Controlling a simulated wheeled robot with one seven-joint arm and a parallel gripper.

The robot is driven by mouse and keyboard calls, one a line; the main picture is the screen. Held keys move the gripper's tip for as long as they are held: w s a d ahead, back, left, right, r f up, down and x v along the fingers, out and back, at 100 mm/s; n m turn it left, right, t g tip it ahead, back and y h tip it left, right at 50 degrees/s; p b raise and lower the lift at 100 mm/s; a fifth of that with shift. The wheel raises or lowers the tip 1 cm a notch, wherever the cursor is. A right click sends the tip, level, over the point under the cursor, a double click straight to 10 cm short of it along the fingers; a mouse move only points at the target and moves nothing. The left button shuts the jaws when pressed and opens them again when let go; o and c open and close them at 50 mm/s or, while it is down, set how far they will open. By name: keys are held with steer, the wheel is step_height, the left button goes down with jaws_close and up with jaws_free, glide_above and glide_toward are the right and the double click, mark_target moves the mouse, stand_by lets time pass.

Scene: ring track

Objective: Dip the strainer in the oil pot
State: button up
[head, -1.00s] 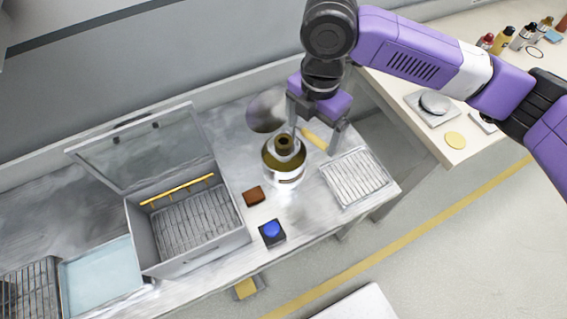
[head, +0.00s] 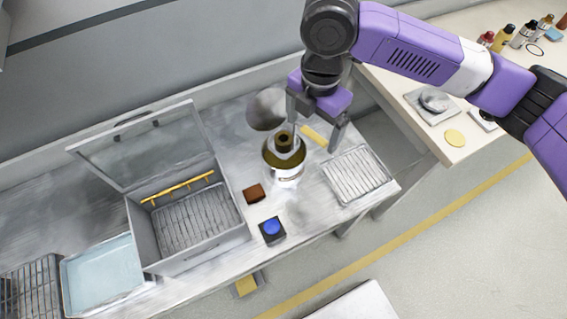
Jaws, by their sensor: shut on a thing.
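The oil pot (head: 288,177) stands on the steel counter, with dark yellow-brown oil inside its rim. The strainer shows as a small dark, ring-like head (head: 284,141) at the pot's mouth, over the oil's far side. Whether its lower part is under the oil I cannot tell. A tan handle-like piece (head: 314,135) shows between my fingers, right of the pot. My gripper (head: 314,143) points down above the pot's right side and is shut on the strainer. The exact contact is hard to see.
A lidded box with a rack (head: 190,262) stands open to the left, and a wire rack (head: 355,176) lies right of the pot. A brown block (head: 253,194) and a blue button (head: 271,229) lie in front. A round steel disc (head: 266,109) is behind.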

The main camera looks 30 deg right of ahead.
steer(key=shift+r, duration=0.2)
steer(key=shift+r+p, duration=1.7)
steer(key=shift+r, duration=0.25)
steer(key=shift+f, duration=0.1)
